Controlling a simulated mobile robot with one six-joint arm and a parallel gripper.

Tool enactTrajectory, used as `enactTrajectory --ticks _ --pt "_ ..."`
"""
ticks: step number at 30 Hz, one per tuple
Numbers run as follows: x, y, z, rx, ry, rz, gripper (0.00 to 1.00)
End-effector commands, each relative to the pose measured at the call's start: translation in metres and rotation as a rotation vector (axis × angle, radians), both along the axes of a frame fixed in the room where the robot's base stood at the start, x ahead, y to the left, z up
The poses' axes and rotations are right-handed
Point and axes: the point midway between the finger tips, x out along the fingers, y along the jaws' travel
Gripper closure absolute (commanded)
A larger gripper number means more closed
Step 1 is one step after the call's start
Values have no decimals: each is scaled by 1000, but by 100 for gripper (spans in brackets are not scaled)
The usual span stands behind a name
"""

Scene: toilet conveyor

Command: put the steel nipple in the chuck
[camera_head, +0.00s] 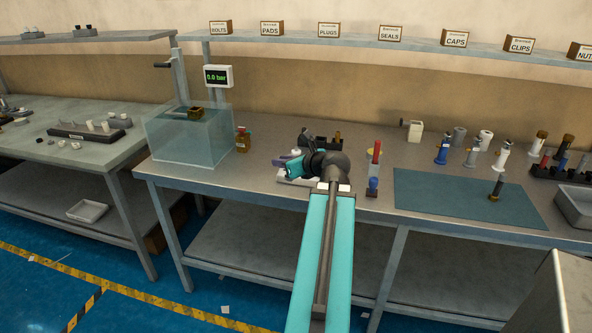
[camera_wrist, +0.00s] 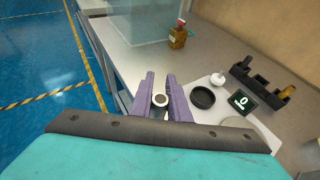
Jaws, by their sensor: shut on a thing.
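My gripper (camera_wrist: 160,92) is shut on a small tubular piece (camera_wrist: 160,99), seen end-on as a pale ring with a dark bore, which I take for the steel nipple. In the head view my gripper (camera_head: 289,163), with purple fingers, is above the bench near a white plate (camera_head: 297,180); the nipple cannot be made out there. In the clear tank (camera_head: 190,135) at the left of the bench sits a brass-coloured block (camera_head: 195,113) with a rod, which may be the chuck; I cannot tell for sure. The tank is left of my gripper and apart from it.
A scale display (camera_wrist: 243,100) reads 0, beside a black round dish (camera_wrist: 202,97). A red-topped tool (camera_head: 376,152), a blue-green mat (camera_head: 460,195) and several upright fittings are to the right. A gauge (camera_head: 217,77) reads 0.0 bar.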

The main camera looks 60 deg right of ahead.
Motion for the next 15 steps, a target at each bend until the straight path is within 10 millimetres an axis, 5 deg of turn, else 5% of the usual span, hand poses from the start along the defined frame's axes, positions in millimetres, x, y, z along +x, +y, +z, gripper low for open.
enactTrajectory --ticks 15 --pt "5 -12 0 1 -1 0 100"
